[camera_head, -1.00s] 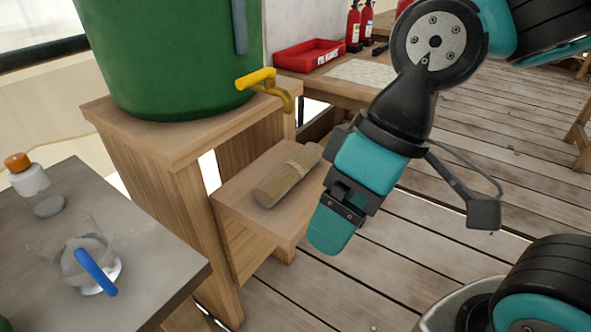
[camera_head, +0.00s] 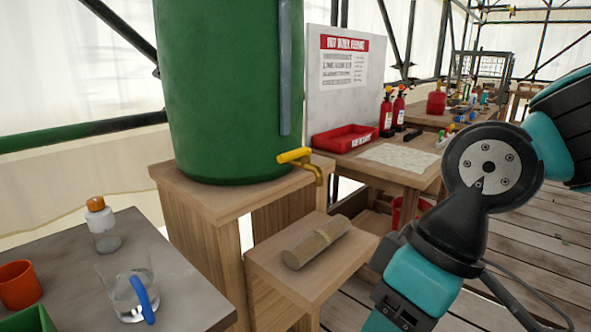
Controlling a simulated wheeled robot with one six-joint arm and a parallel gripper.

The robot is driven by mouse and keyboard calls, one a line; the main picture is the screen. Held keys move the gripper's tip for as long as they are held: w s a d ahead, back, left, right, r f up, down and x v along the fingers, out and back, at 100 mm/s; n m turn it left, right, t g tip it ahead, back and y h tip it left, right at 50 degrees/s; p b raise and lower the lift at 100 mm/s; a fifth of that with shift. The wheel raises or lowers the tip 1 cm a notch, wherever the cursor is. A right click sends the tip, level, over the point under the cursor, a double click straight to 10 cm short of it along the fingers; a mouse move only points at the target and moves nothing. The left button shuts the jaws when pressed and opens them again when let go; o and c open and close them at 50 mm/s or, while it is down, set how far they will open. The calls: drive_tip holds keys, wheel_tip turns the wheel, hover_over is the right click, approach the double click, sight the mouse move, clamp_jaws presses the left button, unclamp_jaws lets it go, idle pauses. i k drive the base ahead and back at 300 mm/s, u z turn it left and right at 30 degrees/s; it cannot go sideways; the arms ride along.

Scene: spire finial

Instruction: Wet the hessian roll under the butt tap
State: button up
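The hessian roll (camera_head: 316,243) is a tan, tied cylinder lying on a low wooden step (camera_head: 275,262) below the tap. The brass tap with a yellow lever (camera_head: 303,159) sticks out from the lower right of the green water butt (camera_head: 228,90), which stands on a wooden stand (camera_head: 180,183). The tap's spout is above and near the roll, apart from it. No water is seen running. My arm is at the right, in front of the step. The fingertips of my gripper are cut off by the bottom edge, so its opening is hidden.
Plank floor is open at right.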

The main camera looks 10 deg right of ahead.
sight(305, 150)
drive_tip(key=z, duration=0.2)
drive_tip(key=k, duration=0.15)
drive_tip(key=u, duration=0.95)
drive_tip(key=i, duration=0.7)
drive_tip(key=z, duration=0.2)
